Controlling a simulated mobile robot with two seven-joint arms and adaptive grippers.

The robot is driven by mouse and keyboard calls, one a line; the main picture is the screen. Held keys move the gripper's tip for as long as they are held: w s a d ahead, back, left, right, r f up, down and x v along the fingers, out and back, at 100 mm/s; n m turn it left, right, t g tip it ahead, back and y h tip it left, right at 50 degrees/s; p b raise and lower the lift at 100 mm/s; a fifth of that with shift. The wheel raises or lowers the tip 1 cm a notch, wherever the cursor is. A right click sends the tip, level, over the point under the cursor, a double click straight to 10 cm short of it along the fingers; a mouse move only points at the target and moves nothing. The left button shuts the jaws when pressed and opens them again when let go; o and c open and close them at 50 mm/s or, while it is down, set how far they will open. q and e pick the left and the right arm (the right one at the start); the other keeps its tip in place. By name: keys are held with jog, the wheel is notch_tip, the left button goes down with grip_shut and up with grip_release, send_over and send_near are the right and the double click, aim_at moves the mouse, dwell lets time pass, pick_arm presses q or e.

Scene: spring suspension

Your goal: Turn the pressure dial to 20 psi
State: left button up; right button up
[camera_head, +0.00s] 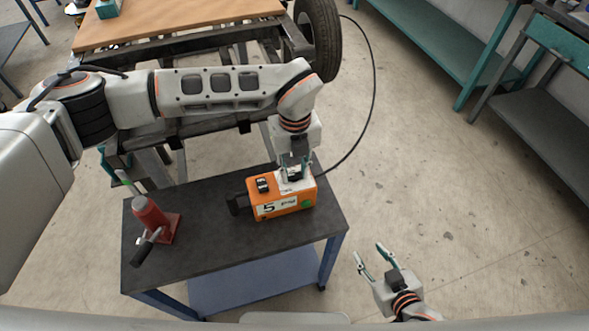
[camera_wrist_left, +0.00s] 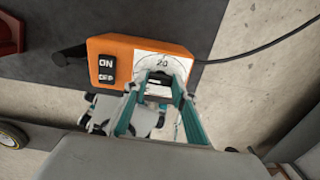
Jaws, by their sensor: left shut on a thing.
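The orange pressure box (camera_head: 264,210) stands on the dark table, with a "5" and blurred unit lettering on its front. Its dial (camera_wrist_left: 160,82) sits on a white scale plate on top, and a "20" mark shows above it in the left wrist view. My left gripper (camera_head: 293,173) points down onto the dial and is shut on it, its fingers partly hiding it. I cannot read the dial's pointer. A black ON/OFF switch (camera_head: 262,185) is beside the dial; it also shows in the left wrist view (camera_wrist_left: 107,69). My right gripper (camera_head: 375,259) is open and empty, right of the table.
The dark table (camera_head: 215,255) also carries a red jack (camera_head: 154,220) with a black handle at left. A black hose (camera_head: 370,100) runs from the box towards a tire (camera_head: 320,38). A vehicle frame stands behind the table.

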pick_arm(q)
jog(key=m+b, duration=0.1)
jog(key=m, duration=0.7)
jog(key=shift+m+b, duration=0.3)
jog(key=shift+m, duration=0.1)
jog(key=m, duration=0.4)
jog(key=shift+m+b, duration=0.3)
jog(key=shift+m, duration=1.9)
jog(key=o, duration=1.1)
